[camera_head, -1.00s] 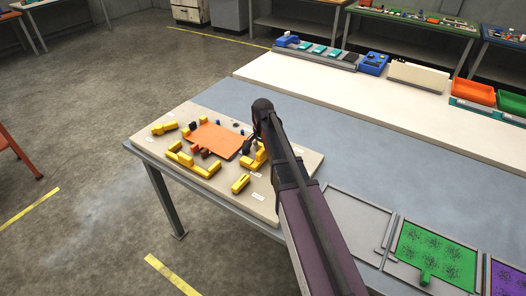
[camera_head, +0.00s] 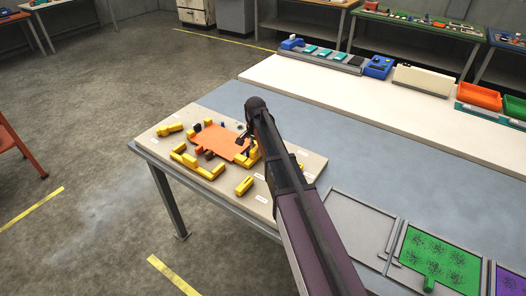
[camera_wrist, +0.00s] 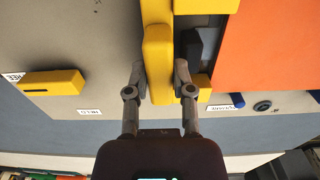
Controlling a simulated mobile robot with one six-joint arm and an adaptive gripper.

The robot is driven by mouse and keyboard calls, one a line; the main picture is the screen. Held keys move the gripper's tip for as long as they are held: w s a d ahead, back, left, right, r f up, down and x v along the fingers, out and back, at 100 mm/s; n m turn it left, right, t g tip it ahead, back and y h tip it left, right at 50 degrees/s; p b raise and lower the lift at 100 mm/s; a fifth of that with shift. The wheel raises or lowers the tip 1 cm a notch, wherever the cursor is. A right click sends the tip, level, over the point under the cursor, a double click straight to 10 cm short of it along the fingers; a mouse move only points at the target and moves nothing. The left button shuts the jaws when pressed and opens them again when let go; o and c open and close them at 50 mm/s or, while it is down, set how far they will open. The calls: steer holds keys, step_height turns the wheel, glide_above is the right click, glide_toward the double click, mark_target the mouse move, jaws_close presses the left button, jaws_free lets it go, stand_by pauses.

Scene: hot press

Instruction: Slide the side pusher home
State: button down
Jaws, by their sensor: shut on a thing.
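A yellow bar (camera_wrist: 157,60), which looks like the side pusher, stands between the two fingers of my gripper (camera_wrist: 160,80) in the wrist view. The fingers are shut on it. The orange plate (camera_wrist: 268,50) lies to its right, with a dark block (camera_wrist: 205,45) and yellow parts between them. In the head view my gripper (camera_head: 243,140) is at the right edge of the orange plate (camera_head: 215,142), and it hides much of the yellow bar (camera_head: 252,157). Whether the bar touches the plate cannot be told.
Other yellow blocks stand on the beige board: a long one (camera_head: 200,165) in front of the plate and a loose one (camera_head: 244,185) at the front right. Small dark and blue pins surround the plate. An empty grey tray (camera_head: 355,225) lies to the right. The blue-grey tabletop is clear behind.

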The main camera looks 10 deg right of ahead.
steer(key=shift+w+a, duration=0.2)
steer(key=shift+c, duration=2.4)
jaws_free()
steer(key=shift+s+d, duration=0.15)
